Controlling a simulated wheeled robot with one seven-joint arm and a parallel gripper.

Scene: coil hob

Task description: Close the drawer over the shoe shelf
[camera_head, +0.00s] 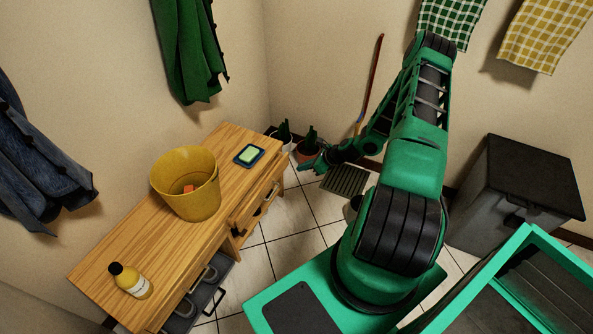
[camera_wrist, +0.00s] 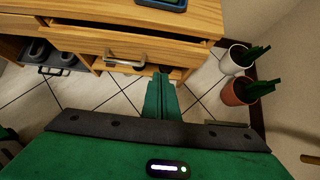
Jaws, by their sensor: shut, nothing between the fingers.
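The wooden drawer (camera_head: 257,207) is at the far end of the wooden bench (camera_head: 226,150), with a metal bar handle on its front. It stands partly out: in the wrist view a dark gap shows behind the drawer front (camera_wrist: 85,42), under the bench top. The shelf below it is mostly hidden; dark shapes, perhaps shoes, show there in the wrist view. My gripper (camera_head: 306,164) is shut and empty, in front of the bench's far end. In the wrist view its fingertips (camera_wrist: 161,78) overlap the drawer's lower edge, right of the handle; I cannot tell whether they touch.
A grey pull-out tray (camera_head: 207,296) with shoes sticks out at the bench's near end. A yellow bucket (camera_head: 186,185), a bottle (camera_head: 131,281) and a blue soap dish (camera_head: 249,155) stand on top. Potted plants (camera_head: 308,148) and a floor grate (camera_head: 345,181) lie beyond; tiled floor is clear in front.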

